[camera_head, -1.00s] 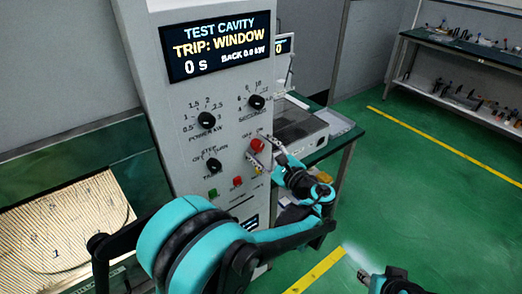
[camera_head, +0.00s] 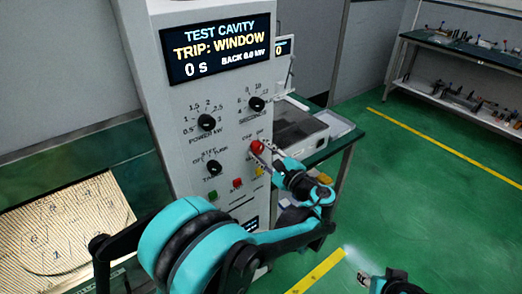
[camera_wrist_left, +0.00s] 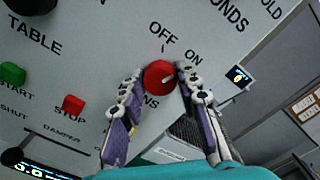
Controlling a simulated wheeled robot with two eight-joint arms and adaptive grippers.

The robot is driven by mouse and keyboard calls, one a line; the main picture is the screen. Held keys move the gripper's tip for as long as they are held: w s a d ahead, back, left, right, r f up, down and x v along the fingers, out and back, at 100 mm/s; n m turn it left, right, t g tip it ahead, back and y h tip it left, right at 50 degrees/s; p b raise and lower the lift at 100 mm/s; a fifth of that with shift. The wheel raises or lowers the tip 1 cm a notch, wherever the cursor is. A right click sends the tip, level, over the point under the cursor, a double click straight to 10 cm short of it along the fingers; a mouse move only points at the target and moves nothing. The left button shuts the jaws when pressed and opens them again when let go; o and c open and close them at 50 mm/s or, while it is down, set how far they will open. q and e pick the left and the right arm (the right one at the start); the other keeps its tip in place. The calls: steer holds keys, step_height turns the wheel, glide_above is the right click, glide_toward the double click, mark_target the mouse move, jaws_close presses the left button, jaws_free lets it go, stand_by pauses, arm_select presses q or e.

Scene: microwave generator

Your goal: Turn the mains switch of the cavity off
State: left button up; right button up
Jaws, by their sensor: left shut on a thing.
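The mains switch is a red round knob (camera_head: 257,147) on the grey cabinet's front panel, with OFF and ON printed above it. In the left wrist view the knob (camera_wrist_left: 160,77) sits between my fingertips, with OFF above it and ON to the upper right. A short pale mark on its face slants to the upper right, roughly towards ON. My left gripper (camera_head: 268,150) is shut on the knob, one finger at each side; it also shows in the left wrist view (camera_wrist_left: 158,82). My right gripper (camera_head: 385,278) is partly in view at the bottom, away from the panel.
Black dials for power (camera_head: 207,122), seconds (camera_head: 256,104) and table (camera_head: 213,168) are near the knob. Green start (camera_head: 210,194) and red stop (camera_head: 237,184) buttons sit below left. The display (camera_head: 218,46) reads TRIP: WINDOW.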

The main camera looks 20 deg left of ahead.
arm_select(q)
steer(key=n, duration=0.5)
steer(key=shift+n, duration=0.3)
steer(key=shift+n+p, duration=0.35)
steer(key=shift+n, duration=1.85)
steer(key=o, duration=1.2)
steer(key=shift+c, duration=0.2)
steer(key=shift+d, duration=0.1)
steer(key=v, duration=1.1)
steer(key=shift+s+d, duration=0.25)
steer(key=shift+s, duration=0.1)
